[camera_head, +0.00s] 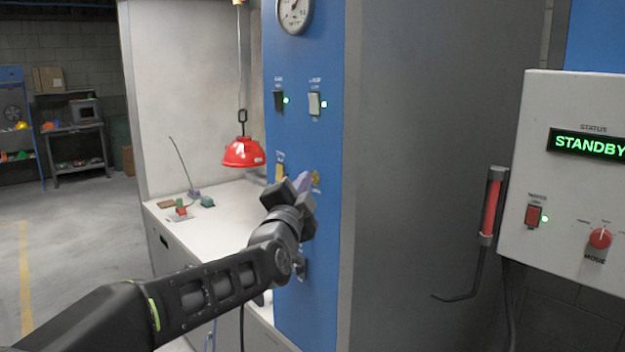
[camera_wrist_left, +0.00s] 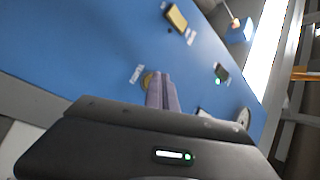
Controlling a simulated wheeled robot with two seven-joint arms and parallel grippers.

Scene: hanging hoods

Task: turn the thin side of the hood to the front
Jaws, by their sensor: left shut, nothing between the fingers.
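The red hood (camera_head: 243,153) hangs from a cable by a black hook, above the white worktop and left of the blue panel. I cannot tell which side is thin. My left gripper (camera_head: 303,182) is to the right of and below the hood, at the blue panel and apart from the hood. Its purple-grey fingers are shut and empty in the left wrist view (camera_wrist_left: 162,92). My right gripper is not in view.
The blue panel (camera_head: 307,135) carries a gauge (camera_head: 294,14), a black switch (camera_head: 279,101), a white switch (camera_head: 314,103) and a yellow one (camera_head: 280,172). Small items lie on the white worktop (camera_head: 232,212). A grey control box (camera_head: 575,235) reads STANDBY at right.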

